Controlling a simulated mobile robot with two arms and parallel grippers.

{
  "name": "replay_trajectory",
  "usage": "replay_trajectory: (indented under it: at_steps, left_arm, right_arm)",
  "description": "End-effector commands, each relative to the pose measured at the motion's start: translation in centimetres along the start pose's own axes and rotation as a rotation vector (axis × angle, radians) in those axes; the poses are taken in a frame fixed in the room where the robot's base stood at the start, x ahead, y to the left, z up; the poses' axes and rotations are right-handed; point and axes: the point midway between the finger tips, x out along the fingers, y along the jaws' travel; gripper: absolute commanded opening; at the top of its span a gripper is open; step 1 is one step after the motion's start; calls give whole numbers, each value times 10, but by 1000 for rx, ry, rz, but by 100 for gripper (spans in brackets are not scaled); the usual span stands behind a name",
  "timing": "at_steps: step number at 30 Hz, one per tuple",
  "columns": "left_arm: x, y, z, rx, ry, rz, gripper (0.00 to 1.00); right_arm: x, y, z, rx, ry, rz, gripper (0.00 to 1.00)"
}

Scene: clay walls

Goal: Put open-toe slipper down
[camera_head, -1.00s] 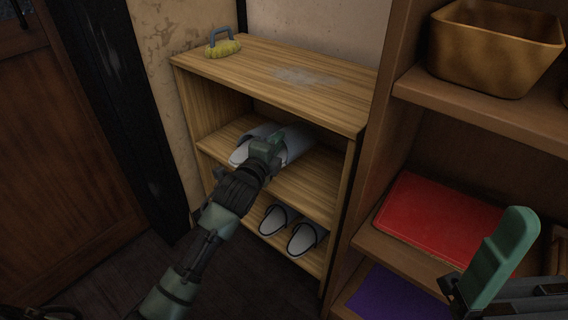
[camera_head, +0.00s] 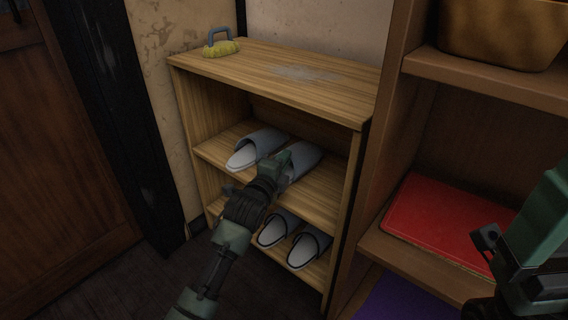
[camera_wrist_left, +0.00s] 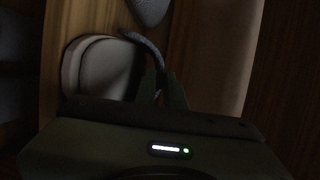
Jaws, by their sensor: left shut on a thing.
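A grey-blue open-toe slipper (camera_head: 306,158) with a pale insole is on or just above the middle shelf of the wooden rack. My left gripper (camera_head: 284,165) reaches in from the front and is shut on this slipper's edge, hiding part of it. In the left wrist view the fingers (camera_wrist_left: 160,92) meet at the edge of a slipper (camera_wrist_left: 104,70) with a pale insole. A matching slipper (camera_head: 256,147) lies to the left on the same shelf. My right gripper (camera_head: 488,245) is partly in view at the right edge; its jaws are unclear.
The wooden rack (camera_head: 270,72) has a yellow brush with a blue handle (camera_head: 220,45) on top. Two dark-rimmed slippers (camera_head: 278,227) (camera_head: 309,245) sit on its lowest shelf. A brown bookcase at right holds a red flat item (camera_head: 440,222) and a basket (camera_head: 500,30).

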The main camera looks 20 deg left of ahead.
Motion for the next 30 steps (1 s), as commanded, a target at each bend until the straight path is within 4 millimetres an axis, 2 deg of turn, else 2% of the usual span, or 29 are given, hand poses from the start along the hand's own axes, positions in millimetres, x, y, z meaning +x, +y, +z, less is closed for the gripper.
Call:
replay_trajectory:
  at_steps: [7, 8, 9, 10, 21, 24, 30]
  left_arm:
    - [0, 2, 0, 1, 0, 0, 0]
    - [0, 2, 0, 0, 0, 1, 19]
    - [0, 2, 0, 0, 0, 1, 30]
    - [0, 2, 0, 0, 0, 1, 32]
    - [-1, -2, 0, 0, 0, 0, 32]
    - [-13, -2, 0, 1, 0, 2, 32]
    - [-54, -3, 0, 1, 1, 5, 32]
  right_arm:
    - [0, 0, 0, 0, -1, 1, 100]
    - [0, 0, 0, 0, -1, 1, 100]
    - [0, 0, 0, 0, -1, 1, 100]
    - [0, 0, 0, 0, -1, 1, 100]
    - [2, 0, 0, 0, 1, 0, 100]
    - [5, 1, 0, 1, -2, 4, 100]
    - [-8, 4, 7, 10, -80, 30, 100]
